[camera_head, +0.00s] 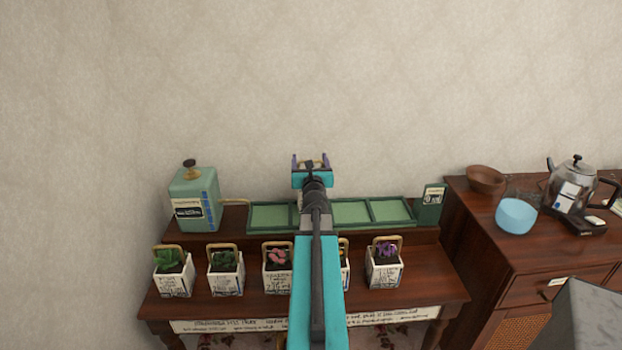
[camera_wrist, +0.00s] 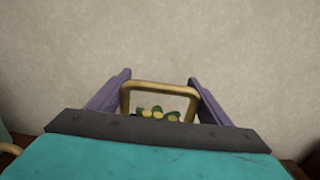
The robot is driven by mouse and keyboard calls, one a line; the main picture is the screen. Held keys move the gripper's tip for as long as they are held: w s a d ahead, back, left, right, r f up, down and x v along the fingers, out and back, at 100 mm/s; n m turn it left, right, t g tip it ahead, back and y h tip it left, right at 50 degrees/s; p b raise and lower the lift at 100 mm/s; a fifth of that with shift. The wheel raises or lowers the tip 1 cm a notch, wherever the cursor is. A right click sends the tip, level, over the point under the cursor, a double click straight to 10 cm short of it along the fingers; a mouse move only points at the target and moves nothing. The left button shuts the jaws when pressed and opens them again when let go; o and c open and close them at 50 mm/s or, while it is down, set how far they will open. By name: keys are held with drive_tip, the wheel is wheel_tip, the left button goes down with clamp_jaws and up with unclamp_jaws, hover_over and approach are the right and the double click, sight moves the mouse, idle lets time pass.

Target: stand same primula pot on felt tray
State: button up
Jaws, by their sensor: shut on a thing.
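My gripper (camera_head: 311,163) is raised in front of the wall, above the green felt tray (camera_head: 398,224). Its purple fingers are shut on the gold handle (camera_wrist: 160,85) of a primula pot. Yellow blooms and green leaves (camera_wrist: 158,114) show below the handle in the wrist view; the pot's body is hidden by my gripper. The tray lies on the raised back shelf and has several compartments. Those that show look empty; my arm covers part of the tray.
A front row holds white handled pots: green plants (camera_head: 173,274), a pink one (camera_head: 278,270) and a purple one (camera_head: 384,265). Another pot (camera_head: 345,273) is partly behind my arm. A green canister (camera_head: 194,198) stands left, a small green box (camera_head: 430,204) right.

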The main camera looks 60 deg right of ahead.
drive_tip(key=shift+f, duration=0.4)
drive_tip(key=shift+f+b, duration=1.25)
drive_tip(key=shift+f, duration=0.75)
drive_tip(key=o, duration=1.6)
